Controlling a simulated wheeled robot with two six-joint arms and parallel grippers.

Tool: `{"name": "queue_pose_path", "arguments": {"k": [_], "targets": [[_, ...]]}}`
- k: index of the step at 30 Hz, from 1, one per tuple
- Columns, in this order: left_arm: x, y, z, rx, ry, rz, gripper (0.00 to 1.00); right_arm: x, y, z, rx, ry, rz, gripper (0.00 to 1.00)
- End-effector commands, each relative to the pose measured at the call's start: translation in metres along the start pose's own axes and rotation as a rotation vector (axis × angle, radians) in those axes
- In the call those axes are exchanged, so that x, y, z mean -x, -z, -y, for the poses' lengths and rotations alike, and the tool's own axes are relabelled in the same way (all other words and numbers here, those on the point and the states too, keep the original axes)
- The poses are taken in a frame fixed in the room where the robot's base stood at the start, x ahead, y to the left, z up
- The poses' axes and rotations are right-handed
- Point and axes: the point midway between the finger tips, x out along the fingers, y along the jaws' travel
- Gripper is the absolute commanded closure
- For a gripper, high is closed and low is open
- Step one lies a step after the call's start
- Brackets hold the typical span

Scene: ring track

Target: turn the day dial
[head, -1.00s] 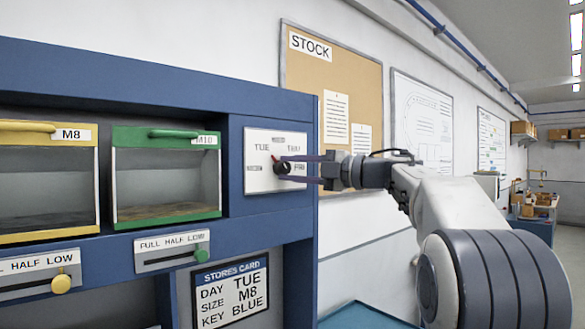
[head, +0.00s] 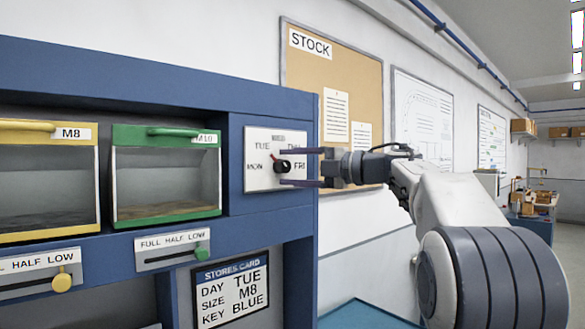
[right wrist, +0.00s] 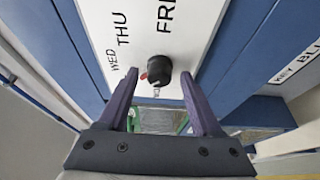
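The day dial is a black knob (head: 283,167) with a red pointer on a white plate (head: 260,182) on the blue cabinet. MON, TUE and FRI read around it; the upper-right label is partly covered by a finger. The pointer shows on the knob's left side; I cannot tell exactly which day it marks. My right gripper (head: 282,168) is open, one finger above and one below the knob. In the right wrist view the knob (right wrist: 159,70) stands between the spread fingers, apart from both. My left gripper is not in view.
The stores card (head: 231,290) reads DAY TUE, SIZE M8, KEY BLUE. Left of the dial are a green-framed M10 bin (head: 165,219) and a yellow-framed M8 bin (head: 48,237), with sliders below them. A cork stock board (head: 300,80) hangs on the wall behind.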

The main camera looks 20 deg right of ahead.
Motion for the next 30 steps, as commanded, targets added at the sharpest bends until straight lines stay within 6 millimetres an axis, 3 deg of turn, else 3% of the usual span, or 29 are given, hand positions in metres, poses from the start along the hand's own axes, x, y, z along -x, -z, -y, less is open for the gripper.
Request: {"name": "queue_pose_path", "arguments": {"k": [8,21,30], "targets": [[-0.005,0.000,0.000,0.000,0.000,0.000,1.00,0.009,-0.001,0.001,0.002,-0.002,0.003,0.34],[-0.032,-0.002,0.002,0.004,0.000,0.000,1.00,0.089,-0.001,0.002,0.001,-0.001,0.004,0.34],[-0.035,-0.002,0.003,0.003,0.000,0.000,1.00,0.105,0.000,0.000,0.000,0.000,0.000,0.34]]}}
